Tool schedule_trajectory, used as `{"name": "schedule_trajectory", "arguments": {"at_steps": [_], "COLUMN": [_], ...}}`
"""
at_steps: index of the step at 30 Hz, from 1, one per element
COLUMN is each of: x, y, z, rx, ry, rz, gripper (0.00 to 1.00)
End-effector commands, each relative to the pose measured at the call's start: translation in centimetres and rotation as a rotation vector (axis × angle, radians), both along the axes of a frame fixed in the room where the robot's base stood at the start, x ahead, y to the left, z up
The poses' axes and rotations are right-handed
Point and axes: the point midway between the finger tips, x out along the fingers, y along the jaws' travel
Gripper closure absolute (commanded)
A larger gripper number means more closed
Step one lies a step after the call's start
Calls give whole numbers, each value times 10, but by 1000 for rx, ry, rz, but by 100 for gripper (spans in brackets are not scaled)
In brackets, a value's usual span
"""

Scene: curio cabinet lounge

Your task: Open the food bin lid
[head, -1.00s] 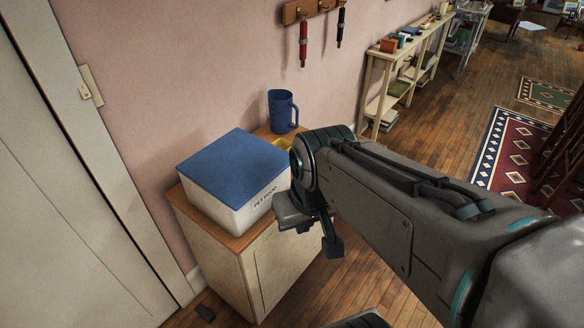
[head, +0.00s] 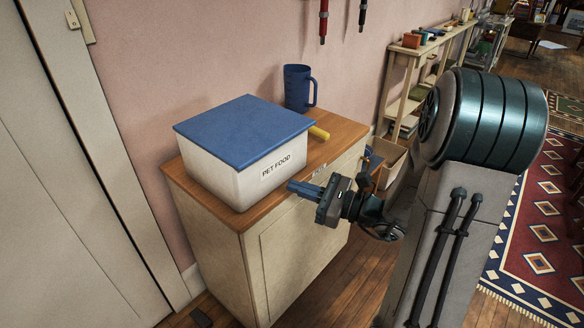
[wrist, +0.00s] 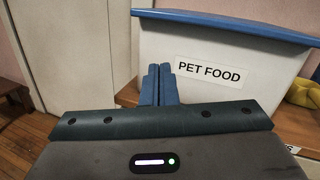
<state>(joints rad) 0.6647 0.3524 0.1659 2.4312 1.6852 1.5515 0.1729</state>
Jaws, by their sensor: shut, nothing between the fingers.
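The food bin is a white box (head: 238,182) labelled PET FOOD, with a flat blue lid (head: 243,130) lying closed on top. It stands on a wooden-topped cabinet (head: 325,150). In the wrist view the bin's labelled front (wrist: 210,62) fills the upper right, and the lid's overhanging edge (wrist: 230,27) shows above it. My gripper (head: 291,187) is at the bin's front right, below lid height. Its blue fingers (wrist: 159,80) are shut together and empty, pointing at the bin's front near its left part. I cannot tell whether the fingertips touch it.
A blue mug (head: 298,88) stands behind the bin, and a yellow object (head: 319,133) lies beside it on the cabinet. An open drawer or box (head: 388,158) is right of the cabinet. A pale door (head: 70,190) is at left. Shelves (head: 420,65) line the wall.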

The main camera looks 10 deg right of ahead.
Motion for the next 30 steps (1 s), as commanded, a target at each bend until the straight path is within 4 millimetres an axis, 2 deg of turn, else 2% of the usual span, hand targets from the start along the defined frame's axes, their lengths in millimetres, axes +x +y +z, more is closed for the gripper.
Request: {"name": "schedule_trajectory", "arguments": {"at_steps": [1, 3, 6, 9, 14, 26, 30], "x": [10, 21, 29, 34, 47, 112, 112], "y": [-19, -40, -61, -70, -62, -14, -16], "z": [-21, -30, -38, -40, -35, -15, 7], "rx": [69, 143, 211, 242, 246, 245, 242], "ry": [10, 12, 12, 10, 8, 9, 5], "rz": [-77, -162, -244, -283, -287, -285, -291], "gripper": [100, 100, 100, 100, 100, 100, 100]}}
